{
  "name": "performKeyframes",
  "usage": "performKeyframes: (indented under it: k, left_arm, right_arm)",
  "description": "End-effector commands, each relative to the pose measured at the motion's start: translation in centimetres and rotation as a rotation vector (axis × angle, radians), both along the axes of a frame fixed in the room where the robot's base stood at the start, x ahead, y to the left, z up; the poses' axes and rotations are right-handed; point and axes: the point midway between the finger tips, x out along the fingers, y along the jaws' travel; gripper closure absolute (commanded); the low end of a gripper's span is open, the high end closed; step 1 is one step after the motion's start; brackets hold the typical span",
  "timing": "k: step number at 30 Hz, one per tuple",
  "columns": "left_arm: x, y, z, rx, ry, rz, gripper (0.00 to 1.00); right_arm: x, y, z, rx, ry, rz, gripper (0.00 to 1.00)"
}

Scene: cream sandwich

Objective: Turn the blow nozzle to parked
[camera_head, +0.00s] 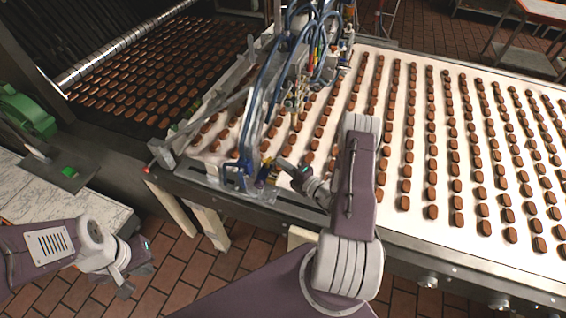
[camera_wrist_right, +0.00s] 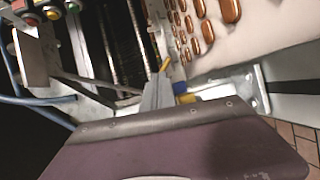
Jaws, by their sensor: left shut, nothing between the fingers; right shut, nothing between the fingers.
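A small yellow-and-blue fitting (camera_head: 264,172), which looks like the blow nozzle, sits at the near edge of the conveyor machine. Its yellow tip and blue part also show in the right wrist view (camera_wrist_right: 181,88). I cannot tell which position it is turned to. My right gripper (camera_head: 284,163) is shut and empty, just right of the fitting; in the right wrist view its grey fingers (camera_wrist_right: 157,90) partly hide the fitting. I cannot tell whether they touch it. My left gripper (camera_head: 138,280) is shut and empty, low at the left over the floor, away from the machine.
A white belt (camera_head: 420,225) carries rows of brown chocolate pieces. A blue clamp-like part (camera_head: 238,170) stands left of the fitting. Blue hoses and a frame with coloured parts (camera_head: 312,50) rise behind. A green motor (camera_head: 25,108) is at far left. The tiled floor (camera_head: 190,280) is clear.

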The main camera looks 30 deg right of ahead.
Motion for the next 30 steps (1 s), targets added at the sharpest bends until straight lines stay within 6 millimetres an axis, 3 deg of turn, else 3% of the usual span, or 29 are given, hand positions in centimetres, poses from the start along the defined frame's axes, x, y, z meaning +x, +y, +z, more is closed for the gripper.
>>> performKeyframes:
  k: [20,30]
  left_arm:
    - [0.0,0.0,-1.0,0.000,0.000,0.000,1.00]
    - [0.0,0.0,-3.0,0.000,0.000,0.000,1.00]
  right_arm:
    - [0.4,-0.3,-0.1,-0.002,-0.002,0.075,1.00]
    - [1.2,-0.7,-0.4,-0.006,-0.004,0.221,1.00]
